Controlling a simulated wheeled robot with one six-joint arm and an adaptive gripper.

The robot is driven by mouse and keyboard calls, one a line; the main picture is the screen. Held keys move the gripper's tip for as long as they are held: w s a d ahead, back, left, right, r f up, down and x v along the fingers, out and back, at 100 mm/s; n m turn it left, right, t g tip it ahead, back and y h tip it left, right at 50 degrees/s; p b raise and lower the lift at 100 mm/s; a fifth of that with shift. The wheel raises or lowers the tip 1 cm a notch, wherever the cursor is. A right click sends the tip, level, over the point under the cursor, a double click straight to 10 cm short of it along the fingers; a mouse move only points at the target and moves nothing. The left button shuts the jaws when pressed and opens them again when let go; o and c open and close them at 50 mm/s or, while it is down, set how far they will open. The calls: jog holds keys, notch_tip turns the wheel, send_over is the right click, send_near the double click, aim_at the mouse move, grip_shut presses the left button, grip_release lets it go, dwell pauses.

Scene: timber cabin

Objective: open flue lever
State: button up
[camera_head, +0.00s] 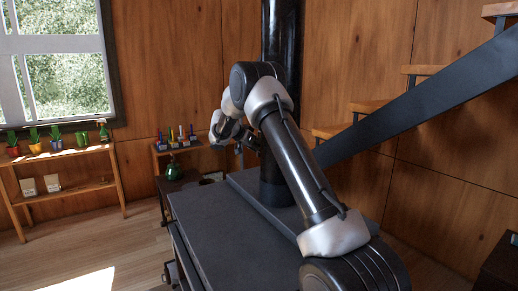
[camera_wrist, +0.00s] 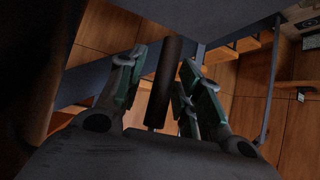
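The black flue pipe (camera_head: 282,30) rises from the dark stove (camera_head: 215,230). My arm crosses in front of the pipe and hides part of it. My gripper (camera_head: 248,140) is beside the pipe, small and partly hidden in the head view. In the wrist view my gripper (camera_wrist: 163,75) is open, with green-grey pads on its fingers. A dark upright bar (camera_wrist: 166,85), which looks like the flue lever, stands between the fingers. Gaps show on both sides of it near the tips. I cannot tell the lever apart in the head view.
A staircase with a dark stringer (camera_head: 430,98) rises at the right. A shelf with several potted plants (camera_head: 57,140) stands below the window at the left. A low wooden shelf (camera_head: 190,148) with small colourful items stands behind the stove. The floor at the left is clear.

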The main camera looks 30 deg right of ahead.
jog(key=v, duration=1.2)
dwell(0.4)
